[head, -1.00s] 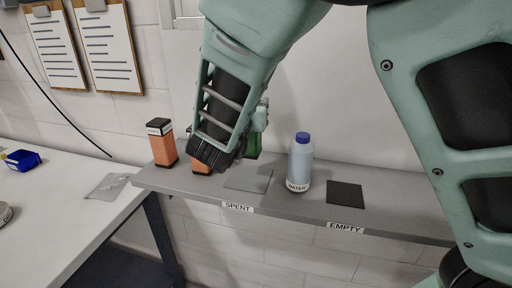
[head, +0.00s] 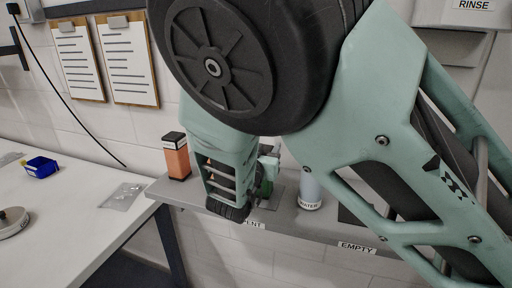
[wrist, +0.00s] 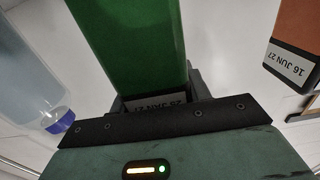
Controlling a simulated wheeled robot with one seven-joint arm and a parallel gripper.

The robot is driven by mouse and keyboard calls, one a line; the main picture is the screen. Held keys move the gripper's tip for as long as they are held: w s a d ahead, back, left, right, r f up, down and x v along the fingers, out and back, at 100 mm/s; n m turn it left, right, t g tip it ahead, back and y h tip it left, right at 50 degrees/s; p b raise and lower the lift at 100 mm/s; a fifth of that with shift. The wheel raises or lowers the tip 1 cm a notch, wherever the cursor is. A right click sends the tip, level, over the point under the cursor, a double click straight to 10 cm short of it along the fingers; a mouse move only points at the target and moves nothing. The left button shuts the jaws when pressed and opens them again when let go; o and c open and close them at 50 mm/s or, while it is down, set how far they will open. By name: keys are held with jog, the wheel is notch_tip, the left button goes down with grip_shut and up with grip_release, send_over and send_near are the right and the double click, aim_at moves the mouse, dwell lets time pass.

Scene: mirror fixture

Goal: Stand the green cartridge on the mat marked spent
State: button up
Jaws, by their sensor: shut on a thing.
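The green cartridge (head: 268,186) is in my gripper, over or on the shelf beside the water bottle. In the wrist view the green cartridge (wrist: 130,40) fills the upper middle, its dated label end between the dark jaws of my gripper (wrist: 160,100). My gripper is shut on that end. The spent mat (head: 272,204) is a grey square behind its label, mostly hidden by my wrist in the head view. The cartridge appears close to upright above that mat; I cannot tell whether its base touches it.
The water bottle (head: 309,190) stands just right of the cartridge, also in the wrist view (wrist: 30,85). An orange cartridge (head: 177,158) stands at the shelf's left end. The dark mat (head: 350,216) by the EMPTY label is partly hidden by my arm.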

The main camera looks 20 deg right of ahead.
jog(key=o, duration=1.5)
jog(key=shift+f, duration=0.1)
jog(key=shift+c, duration=0.2)
jog(key=s+a+f+n+g+y+b, duration=0.1)
jog(key=s+a+f+n+g+y, duration=0.25)
jog(key=s+a+y, duration=0.45)
jog(key=s+a+f+n+g+y+b, duration=0.25)
jog(key=s+a+n+y, duration=0.35)
jog(key=a, duration=0.3)
jog(key=s+d+n+g+h, duration=0.1)
jog(key=s+d+g, duration=0.2)
jog(key=s, duration=0.3)
jog(key=s+d+n+g+h, duration=0.1)
jog(key=s+d+n+g, duration=0.1)
jog(key=s+d, duration=0.2)
jog(key=s+d+n+g+p, duration=0.1)
jog(key=s+d+n+g, duration=0.1)
jog(key=s, duration=0.7)
jog(key=shift+s+d+r+g+h, duration=0.15)
jog(key=shift+s+d+g+h, duration=0.25)
jog(key=shift+d+g, duration=0.45)
